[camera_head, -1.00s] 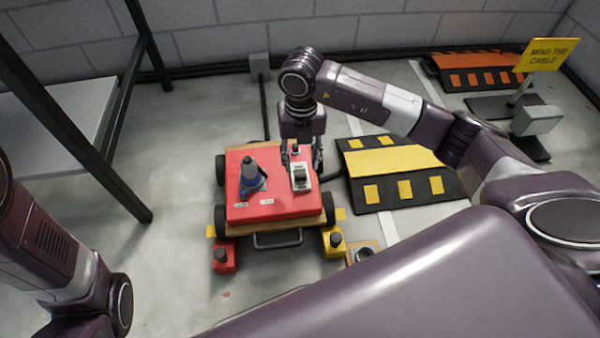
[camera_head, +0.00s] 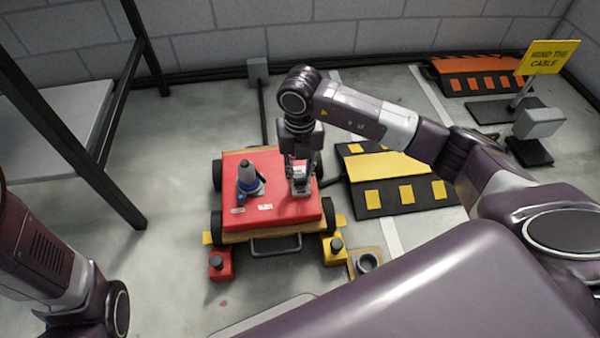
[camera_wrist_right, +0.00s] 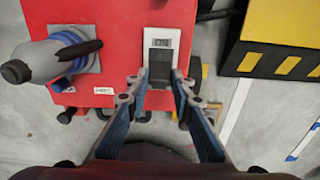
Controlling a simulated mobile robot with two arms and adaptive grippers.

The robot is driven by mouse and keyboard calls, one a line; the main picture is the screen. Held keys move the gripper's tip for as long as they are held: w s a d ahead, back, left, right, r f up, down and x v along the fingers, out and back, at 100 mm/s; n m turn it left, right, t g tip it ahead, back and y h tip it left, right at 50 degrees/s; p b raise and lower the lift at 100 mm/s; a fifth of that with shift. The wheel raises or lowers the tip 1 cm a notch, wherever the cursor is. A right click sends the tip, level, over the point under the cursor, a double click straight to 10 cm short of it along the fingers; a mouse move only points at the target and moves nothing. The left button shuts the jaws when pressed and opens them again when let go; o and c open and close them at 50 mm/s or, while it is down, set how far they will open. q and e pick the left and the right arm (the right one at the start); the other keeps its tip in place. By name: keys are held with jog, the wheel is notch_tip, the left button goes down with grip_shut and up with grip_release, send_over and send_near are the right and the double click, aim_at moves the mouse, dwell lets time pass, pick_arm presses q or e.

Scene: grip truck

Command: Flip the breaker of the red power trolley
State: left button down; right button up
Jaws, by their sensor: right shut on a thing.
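The red power trolley (camera_head: 285,208) stands on the floor in the middle of the head view. Its breaker has a white housing (camera_wrist_right: 162,38) and a black lever (camera_wrist_right: 160,72), both clear in the right wrist view. My right gripper (camera_head: 301,187) points down over the breaker and mostly hides it in the head view. In the wrist view the right fingertips (camera_wrist_right: 159,80) are on either side of the black lever, shut on it. My left arm shows at the lower left of the head view, but its gripper is out of view.
A grey and blue connector (camera_head: 248,178) stands on the trolley top, left of the breaker. Red (camera_head: 220,264) and yellow (camera_head: 335,248) blocks sit at the trolley's front corners. A black and yellow cable ramp (camera_head: 385,165) lies to the right. A rack (camera_head: 75,130) stands at left.

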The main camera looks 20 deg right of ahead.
grip_shut()
jog(key=shift+w+d+r+g+p, duration=0.1)
jog(key=shift+w+r+g+p, duration=0.25)
jog(key=shift+g+p, duration=0.55)
jog(key=shift+w+d+f+g+y+p, duration=0.1)
jog(key=shift+w+g+y+p, duration=0.25)
jog(key=shift+p, duration=0.2)
jog(key=shift+w+f+g, duration=0.1)
jog(key=shift+w+g, duration=0.05)
jog(key=shift+g, duration=0.2)
jog(key=shift+w+d+f+g+y+b, duration=0.1)
jog(key=shift+w+f+g+y+b, duration=0.25)
jog(key=shift+g+b, duration=0.45)
jog(key=g+b, duration=0.1)
jog(key=b, duration=0.1)
jog(key=shift+w+d+b, duration=0.1)
jog(key=shift+w+b, duration=0.2)
jog(key=shift+b, duration=0.1)
jog(key=shift+w+d+r+g+y+b, duration=0.1)
jog(key=shift+w+g+y+b, duration=0.3)
jog(key=shift+b, duration=1)
jog(key=shift+s, duration=0.2)
